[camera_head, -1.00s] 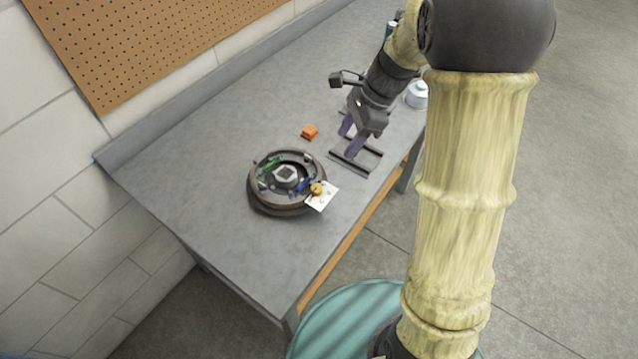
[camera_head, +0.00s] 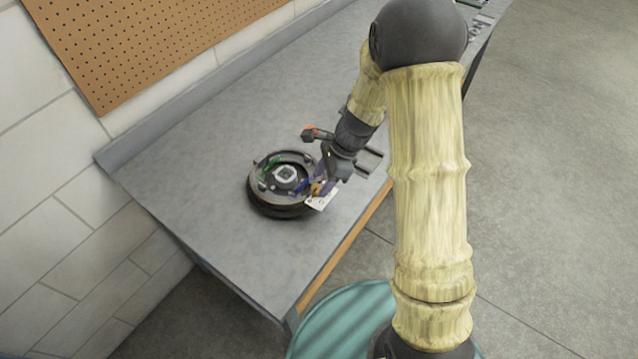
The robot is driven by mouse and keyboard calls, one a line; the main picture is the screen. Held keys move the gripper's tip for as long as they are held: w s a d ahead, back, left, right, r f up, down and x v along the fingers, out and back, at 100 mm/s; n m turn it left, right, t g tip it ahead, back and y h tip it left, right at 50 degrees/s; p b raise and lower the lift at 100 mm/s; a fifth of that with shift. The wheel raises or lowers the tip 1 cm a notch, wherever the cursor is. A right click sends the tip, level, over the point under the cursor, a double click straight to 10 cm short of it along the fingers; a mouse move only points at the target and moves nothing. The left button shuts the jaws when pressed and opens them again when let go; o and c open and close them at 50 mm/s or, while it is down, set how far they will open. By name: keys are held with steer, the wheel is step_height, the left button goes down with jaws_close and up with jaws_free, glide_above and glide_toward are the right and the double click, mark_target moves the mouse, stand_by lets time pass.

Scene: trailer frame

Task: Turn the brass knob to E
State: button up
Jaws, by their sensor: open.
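The brass knob (camera_head: 315,188) sits at the right edge of a round dark device (camera_head: 262,204) on the grey bench. A white card (camera_head: 322,202) with marks too small to read lies under and beside the knob. I cannot tell whether the fingers touch the knob or which mark the knob points to.
The round device also carries a green part (camera_head: 270,166), a blue part (camera_head: 301,185) and a pale square centre (camera_head: 286,174). A dark rail frame (camera_head: 370,161) lies behind my gripper. The bench (camera_head: 210,160) is clear on the left.

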mark_target(317, 190)
steer(key=shift+x, duration=1.4)
steer(key=c, duration=1)
